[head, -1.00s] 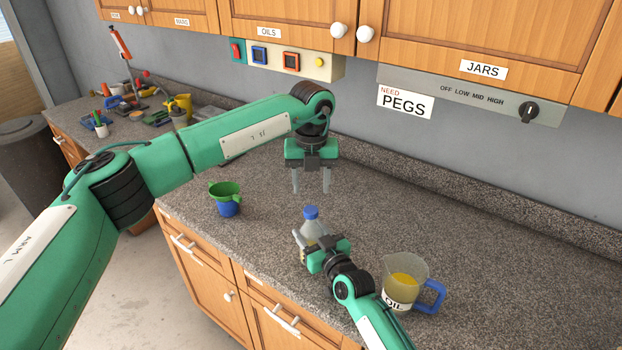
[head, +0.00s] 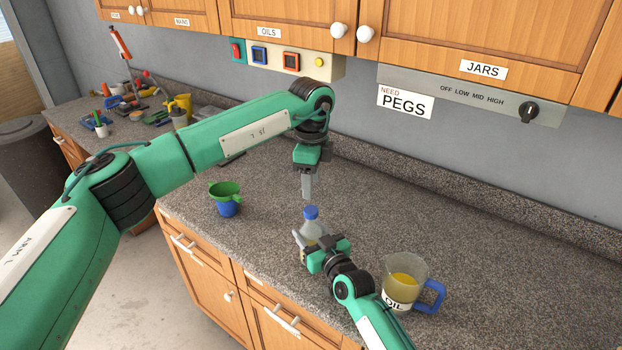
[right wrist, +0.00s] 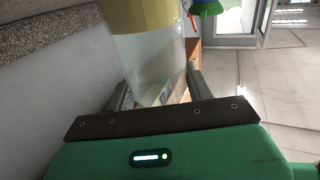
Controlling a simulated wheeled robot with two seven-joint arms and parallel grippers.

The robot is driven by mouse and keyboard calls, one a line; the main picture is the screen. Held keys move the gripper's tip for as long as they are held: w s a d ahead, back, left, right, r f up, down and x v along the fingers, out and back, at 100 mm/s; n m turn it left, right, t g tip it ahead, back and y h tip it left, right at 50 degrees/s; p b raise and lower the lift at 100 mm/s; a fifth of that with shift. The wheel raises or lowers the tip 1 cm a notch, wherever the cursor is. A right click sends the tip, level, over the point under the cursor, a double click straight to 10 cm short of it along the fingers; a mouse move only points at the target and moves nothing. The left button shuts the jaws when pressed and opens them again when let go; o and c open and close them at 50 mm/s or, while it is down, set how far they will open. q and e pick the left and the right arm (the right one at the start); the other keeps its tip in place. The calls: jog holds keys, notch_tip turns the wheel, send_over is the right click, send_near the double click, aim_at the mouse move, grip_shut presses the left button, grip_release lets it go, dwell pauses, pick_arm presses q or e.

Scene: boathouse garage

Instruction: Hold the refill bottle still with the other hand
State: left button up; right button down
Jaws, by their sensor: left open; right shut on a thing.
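The refill bottle (head: 311,228) is clear with a blue cap and stands upright on the counter in the head view. My right gripper (head: 308,242) is shut on it from the front right and hides its lower part. In the right wrist view the bottle (right wrist: 150,60) is between the two fingers, with a yellowish band across it. My left gripper (head: 307,188) is open and empty, pointing down just above the blue cap, apart from it. It is seen edge-on, so its fingers overlap.
A green funnel (head: 225,189) sits in a blue cup (head: 229,208) to the left. An oil jug (head: 400,283) with a blue handle stands close to the right of my right arm. Tools crowd the far left. The counter (head: 450,240) is clear behind the jug.

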aim_at(311, 210)
pick_arm(q)
jog(key=shift+f, duration=0.1)
dwell(0.3)
jog(key=shift+f, duration=3.95)
jog(key=shift+c, duration=0.4)
